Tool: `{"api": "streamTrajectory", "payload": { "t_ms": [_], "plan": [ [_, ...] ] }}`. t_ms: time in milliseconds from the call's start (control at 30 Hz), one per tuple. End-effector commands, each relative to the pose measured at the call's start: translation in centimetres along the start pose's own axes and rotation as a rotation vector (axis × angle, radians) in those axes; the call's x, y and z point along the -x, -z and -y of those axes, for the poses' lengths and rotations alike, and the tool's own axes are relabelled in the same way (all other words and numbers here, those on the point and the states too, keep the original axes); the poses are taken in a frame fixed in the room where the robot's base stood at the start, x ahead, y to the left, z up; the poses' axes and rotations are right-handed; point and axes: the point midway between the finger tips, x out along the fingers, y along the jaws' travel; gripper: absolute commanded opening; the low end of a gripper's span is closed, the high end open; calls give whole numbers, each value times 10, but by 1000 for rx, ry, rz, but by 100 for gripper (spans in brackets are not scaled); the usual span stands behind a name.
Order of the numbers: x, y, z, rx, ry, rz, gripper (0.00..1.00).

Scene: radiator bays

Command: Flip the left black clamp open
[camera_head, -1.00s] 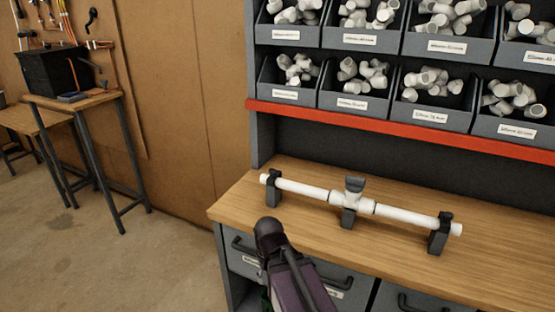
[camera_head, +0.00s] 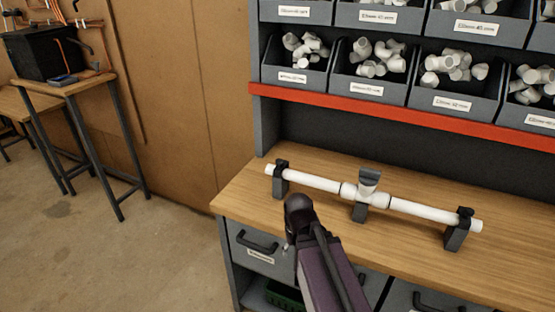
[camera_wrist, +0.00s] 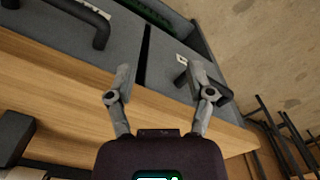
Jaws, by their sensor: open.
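The left black clamp (camera_head: 281,164) sits on a dark block near the left end of the white pipe (camera_head: 318,182), on the wooden bench. It appears closed over the pipe. A second black clamp (camera_head: 464,213) holds the right end, and a dark grey piece (camera_head: 369,176) tops the middle fitting. In the wrist view, my gripper (camera_wrist: 160,75) is open and empty, its fingers over the bench's front edge and the drawer fronts. In the head view, my arm reaches up to just in front of the bench edge, below the left clamp; the fingers cannot be made out there.
The wooden bench (camera_head: 238,189) has bare room left of the pipe and in front of it. Drawers with dark handles (camera_head: 254,243) are below its front edge. A red shelf edge (camera_head: 400,112) and bins of white fittings hang above the back.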

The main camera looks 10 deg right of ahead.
Motion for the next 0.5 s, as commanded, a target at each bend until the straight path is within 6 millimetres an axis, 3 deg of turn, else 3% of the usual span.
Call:
{"api": "streamTrajectory", "payload": {
  "t_ms": [267,500],
  "plan": [
    [21,19,-7,-77,0,0,73],
    [63,60,-7,-260,0,0,73]
  ]
}}
